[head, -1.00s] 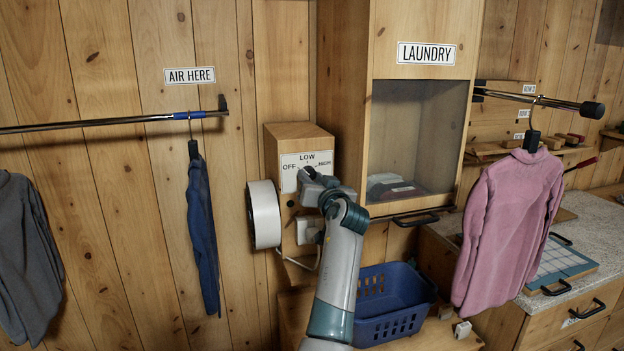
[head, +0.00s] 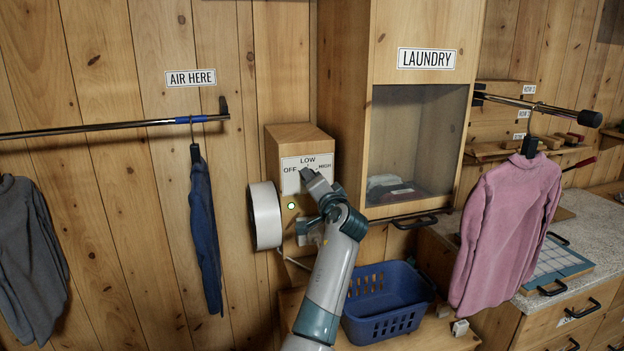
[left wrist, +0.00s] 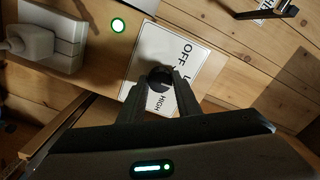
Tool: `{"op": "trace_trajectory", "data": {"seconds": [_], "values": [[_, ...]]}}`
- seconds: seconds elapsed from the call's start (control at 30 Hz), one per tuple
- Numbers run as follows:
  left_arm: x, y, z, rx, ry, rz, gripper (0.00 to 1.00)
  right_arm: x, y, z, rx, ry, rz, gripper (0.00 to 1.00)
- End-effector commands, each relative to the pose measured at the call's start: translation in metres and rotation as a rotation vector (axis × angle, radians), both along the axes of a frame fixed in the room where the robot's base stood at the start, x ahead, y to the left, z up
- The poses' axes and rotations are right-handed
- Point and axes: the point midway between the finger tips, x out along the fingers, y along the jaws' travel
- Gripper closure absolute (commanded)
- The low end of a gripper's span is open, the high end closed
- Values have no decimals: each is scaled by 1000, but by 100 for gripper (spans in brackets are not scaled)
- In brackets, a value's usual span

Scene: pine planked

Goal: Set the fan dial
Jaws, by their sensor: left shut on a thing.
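The fan dial is a dark round knob (left wrist: 160,77) on a white plate (head: 291,183) marked OFF, LOW and HIGH. The plate is on the front of a wooden box (head: 290,138) with a round white fan (head: 265,215) on its left side. My left gripper (left wrist: 158,88) is shut on the knob in the left wrist view. In the head view my left gripper (head: 308,175) covers the knob, so I cannot tell which mark it points to. A green light (head: 291,206) below the plate is lit; it also shows in the left wrist view (left wrist: 118,25). My right gripper is out of view.
A white plug in a socket (head: 306,232) sits below the dial. A blue basket (head: 388,302) stands under the LAUNDRY cabinet (head: 420,22).

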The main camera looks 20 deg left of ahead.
Motion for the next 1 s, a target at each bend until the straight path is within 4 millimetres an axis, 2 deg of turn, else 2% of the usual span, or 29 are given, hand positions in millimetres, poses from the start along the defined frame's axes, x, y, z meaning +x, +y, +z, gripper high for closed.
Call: {"op": "trace_trajectory", "data": {"seconds": [0.53, 0.57, 0.6, 1.0], "values": [[0, 0, 1, 29, 17, 0, 92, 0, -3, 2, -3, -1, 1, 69], [0, 0, 1, 29, 17, 0, 63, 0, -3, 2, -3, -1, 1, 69], [0, 0, 1, 29, 17, 0, 53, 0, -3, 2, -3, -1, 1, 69], [0, 1, 0, 27, 17, 1, 51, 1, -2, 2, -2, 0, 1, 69]]}}
